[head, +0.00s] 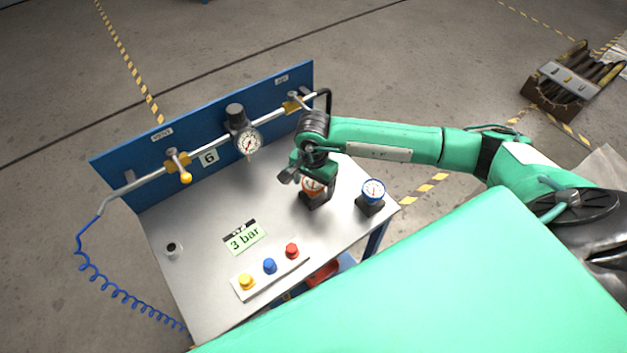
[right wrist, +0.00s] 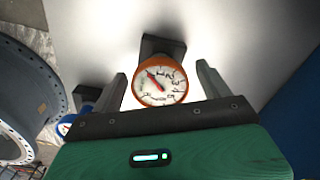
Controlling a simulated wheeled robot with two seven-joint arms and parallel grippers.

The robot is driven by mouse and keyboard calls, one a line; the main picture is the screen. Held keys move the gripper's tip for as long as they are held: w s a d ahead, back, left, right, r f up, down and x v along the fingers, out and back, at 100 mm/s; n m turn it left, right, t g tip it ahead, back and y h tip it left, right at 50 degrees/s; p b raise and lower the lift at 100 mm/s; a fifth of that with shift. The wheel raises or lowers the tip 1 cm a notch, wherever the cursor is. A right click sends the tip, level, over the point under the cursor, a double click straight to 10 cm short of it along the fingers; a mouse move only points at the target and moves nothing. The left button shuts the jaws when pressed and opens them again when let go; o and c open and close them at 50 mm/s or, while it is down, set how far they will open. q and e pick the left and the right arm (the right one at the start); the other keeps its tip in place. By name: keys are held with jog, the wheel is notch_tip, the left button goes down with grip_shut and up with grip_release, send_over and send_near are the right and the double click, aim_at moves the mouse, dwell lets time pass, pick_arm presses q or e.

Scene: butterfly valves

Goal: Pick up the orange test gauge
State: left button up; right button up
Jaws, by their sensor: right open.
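The orange test gauge (head: 311,188) stands in a dark holder on the metal bench, partly hidden under my right gripper in the head view. In the right wrist view the orange gauge (right wrist: 160,82) shows its white dial with a red needle. My right gripper (right wrist: 162,88) is open, with one finger on each side of the gauge. Gaps show between the fingers and the gauge's rim. In the head view the right gripper (head: 303,178) is directly over the gauge. My left gripper is not in view.
A blue gauge (head: 373,190) in its own dark holder stands to the right. A blue back panel (head: 130,165) carries a pipe with yellow valves and a regulator (head: 240,130). A 3 bar card (head: 245,238) and a button strip (head: 269,272) lie in front.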

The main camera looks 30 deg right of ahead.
jog(key=shift+f, duration=0.6)
jog(key=c, duration=1)
jog(key=shift+r, duration=0.1)
